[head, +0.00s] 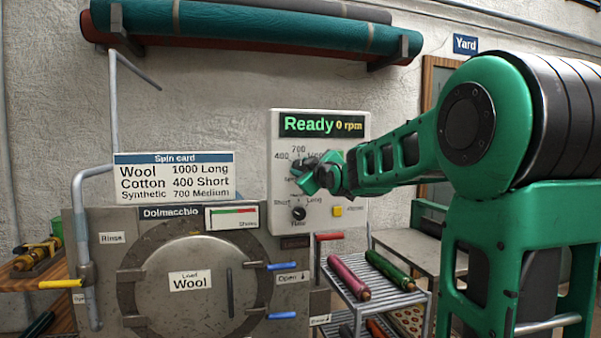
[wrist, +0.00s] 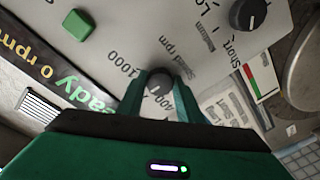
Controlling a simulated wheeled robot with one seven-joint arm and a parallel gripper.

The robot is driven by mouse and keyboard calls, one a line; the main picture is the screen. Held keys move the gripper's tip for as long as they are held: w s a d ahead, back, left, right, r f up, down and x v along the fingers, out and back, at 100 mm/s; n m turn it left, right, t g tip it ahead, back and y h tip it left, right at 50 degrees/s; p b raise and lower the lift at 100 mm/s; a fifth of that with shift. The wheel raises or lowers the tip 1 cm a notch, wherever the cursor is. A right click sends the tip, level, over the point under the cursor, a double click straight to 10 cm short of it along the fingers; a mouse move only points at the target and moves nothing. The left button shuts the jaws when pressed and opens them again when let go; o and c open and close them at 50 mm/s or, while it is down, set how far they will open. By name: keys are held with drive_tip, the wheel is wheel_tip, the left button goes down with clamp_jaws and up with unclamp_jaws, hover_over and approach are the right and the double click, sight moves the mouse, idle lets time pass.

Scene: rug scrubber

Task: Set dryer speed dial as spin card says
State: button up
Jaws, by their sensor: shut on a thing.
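The spin card (head: 174,178) in the head view reads Wool 1000 Long, Cotton 400 Short, Synthetic 700 Medium. The load label (head: 190,281) on the round door reads Wool. The control panel (head: 352,215) has a display (head: 321,125) reading Ready 0 rpm. My gripper (head: 312,181) is at the panel's speed dial, hiding most of it there. In the wrist view my gripper (wrist: 163,84) is shut on the dark speed dial (wrist: 158,82), one finger on each side. The 1000 and 400 marks show beside it. I cannot tell where its pointer stands.
The time dial (head: 298,213) and a yellow button (head: 337,211) sit lower on the panel. A green button (wrist: 78,25) shows in the wrist view. A rack with rolled rugs (head: 349,278) stands below right.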

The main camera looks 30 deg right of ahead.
drive_tip(key=m, duration=0.5)
drive_tip(key=shift+a+f+m, duration=0.15)
drive_tip(key=shift+f+m, duration=0.15)
drive_tip(key=shift+m, duration=0.1)
drive_tip(key=m, duration=0.5)
drive_tip(key=shift+a+f+m+t+h, duration=0.1)
drive_tip(key=shift+m+t+h, duration=0.3)
drive_tip(key=o, duration=1)
drive_tip(key=shift+o, duration=0.2)
